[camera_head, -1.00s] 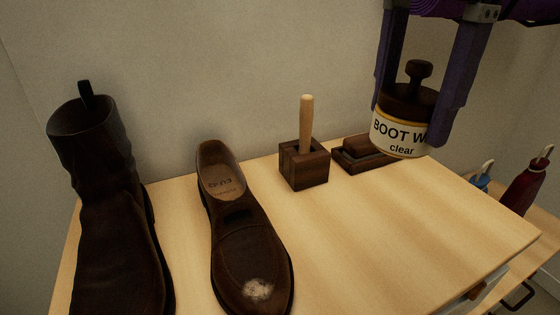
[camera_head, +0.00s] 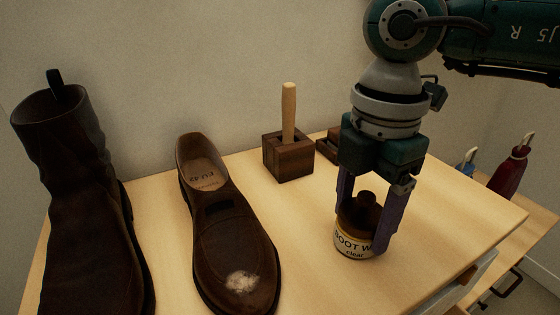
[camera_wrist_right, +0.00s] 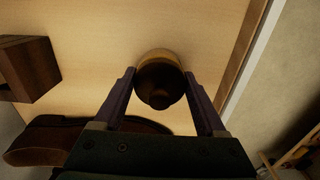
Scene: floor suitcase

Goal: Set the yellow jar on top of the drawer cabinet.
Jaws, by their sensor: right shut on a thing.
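The yellow jar (camera_head: 352,245) has a dark lid with a round knob and a label reading "BOOT W…" and "clear". My right gripper (camera_head: 363,228) points down and is shut on it, one finger on each side. The jar is upright, over the right part of the light wooden top of the drawer cabinet (camera_head: 300,225). Its base is at or very near the surface; I cannot tell if it touches. In the right wrist view the jar (camera_wrist_right: 160,75) is between the fingers. My left gripper is not in view.
A dark boot (camera_head: 85,200) and a brown shoe (camera_head: 225,235) stand on the left of the top. A dark block with a wooden handle (camera_head: 288,155) and a dark brush-like piece (camera_head: 328,146) are behind the jar. Red (camera_head: 508,172) and blue (camera_head: 467,158) items are beyond the right edge.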

